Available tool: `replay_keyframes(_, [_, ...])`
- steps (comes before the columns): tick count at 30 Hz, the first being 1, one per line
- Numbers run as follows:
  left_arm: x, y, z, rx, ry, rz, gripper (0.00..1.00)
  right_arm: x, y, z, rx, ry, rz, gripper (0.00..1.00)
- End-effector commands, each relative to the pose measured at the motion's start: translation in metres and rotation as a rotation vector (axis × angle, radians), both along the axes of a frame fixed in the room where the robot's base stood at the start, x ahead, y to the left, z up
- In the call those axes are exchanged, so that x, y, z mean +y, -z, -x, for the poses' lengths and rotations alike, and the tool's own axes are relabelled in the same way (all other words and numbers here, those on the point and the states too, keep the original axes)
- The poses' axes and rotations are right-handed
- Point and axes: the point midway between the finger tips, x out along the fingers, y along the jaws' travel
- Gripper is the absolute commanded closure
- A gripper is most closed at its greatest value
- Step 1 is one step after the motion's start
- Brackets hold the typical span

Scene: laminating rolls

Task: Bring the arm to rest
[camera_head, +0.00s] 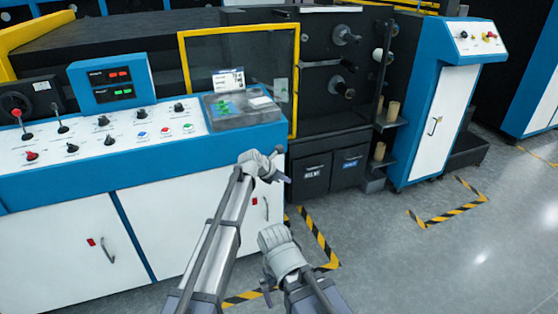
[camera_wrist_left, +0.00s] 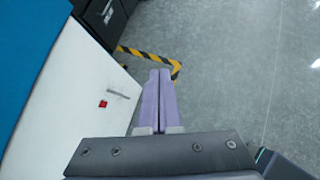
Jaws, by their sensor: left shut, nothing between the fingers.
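My left arm reaches up from the bottom middle of the head view. Its gripper (camera_head: 284,178) is in front of the right end of the blue and white control console (camera_head: 240,135), above the floor. In the left wrist view the two purple fingers (camera_wrist_left: 160,78) lie together, shut, with nothing between them. They point over the grey floor, to the right of the white cabinet door (camera_wrist_left: 65,100). My other arm shows at the bottom middle of the head view, close to the left arm. Its finger area is small and partly hidden, so its jaw state is unclear.
Black drawers (camera_head: 330,172) stand beyond the left gripper. A blue and white cabinet (camera_head: 435,120) stands to the right. Yellow-black floor tape (camera_head: 318,238) runs by the console. The grey floor (camera_head: 480,250) at the right is clear.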

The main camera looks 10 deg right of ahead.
Motion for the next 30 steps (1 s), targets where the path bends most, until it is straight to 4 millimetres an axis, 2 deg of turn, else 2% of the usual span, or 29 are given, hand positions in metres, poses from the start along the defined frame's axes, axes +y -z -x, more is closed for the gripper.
replay_keyframes(5, [0.040, 0.012, 0.043, -0.096, 0.194, -0.186, 1.00, 0.000, 0.001, 0.000, 0.000, 0.000, 0.000, 0.00])
replay_keyframes(12, [0.123, 0.037, 0.135, -0.262, 0.709, -0.575, 1.00, 0.000, 0.001, 0.000, 0.000, 0.000, 0.000, 0.00])
replay_keyframes(18, [0.187, 0.051, 0.215, -0.346, 1.191, -0.816, 1.00, 0.000, 0.001, 0.000, 0.000, 0.000, 0.000, 0.00])
replay_keyframes(24, [0.230, 0.059, 0.276, -0.388, 1.586, -0.926, 1.00, 0.000, 0.001, 0.000, 0.000, 0.000, 0.000, 0.00])
replay_keyframes(30, [0.258, 0.062, 0.319, -0.410, 1.859, -0.955, 1.00, 0.000, 0.001, 0.000, 0.000, 0.000, 0.000, 0.00])
